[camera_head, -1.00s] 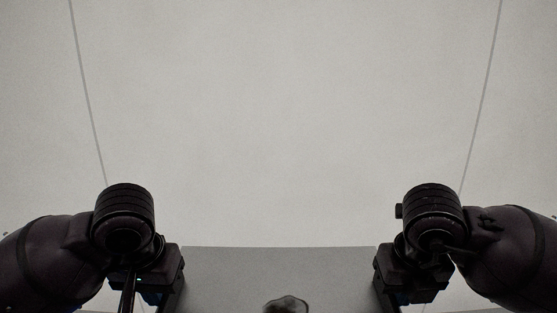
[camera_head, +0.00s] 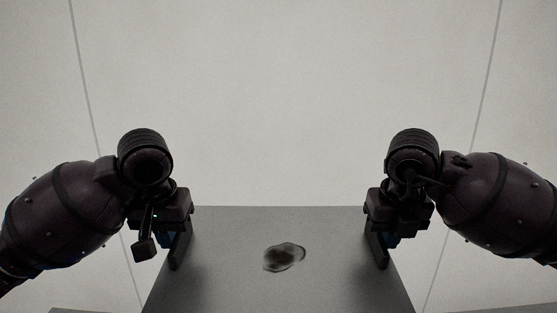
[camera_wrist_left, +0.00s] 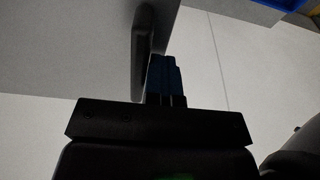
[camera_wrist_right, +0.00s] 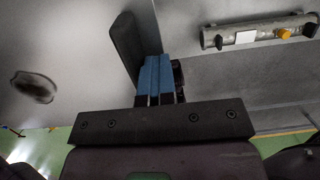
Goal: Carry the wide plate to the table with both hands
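The wide plate (camera_head: 230,235) is a flat grey sheet low in the middle of the head view, with a dark roundish mark (camera_head: 284,257) on it. Its front part runs out of the picture. A dark upright bar stands along each side, at left (camera_head: 180,245) and right (camera_head: 375,245). My left gripper (camera_head: 168,239) is at the plate's left side and my right gripper (camera_head: 388,240) at its right side. In the wrist views, the blue fingers of the left (camera_wrist_left: 165,80) and right (camera_wrist_right: 156,78) grippers are close together at the plate's edge beside the bars. The gripped contact is partly hidden.
A pale floor with thin dark lines (camera_head: 280,100) fills the head view and looks clear beyond the plate. A metal tube with an orange knob (camera_wrist_right: 260,32) shows in the right wrist view. A yellow-and-blue object (camera_wrist_left: 290,6) is at the left wrist view's corner.

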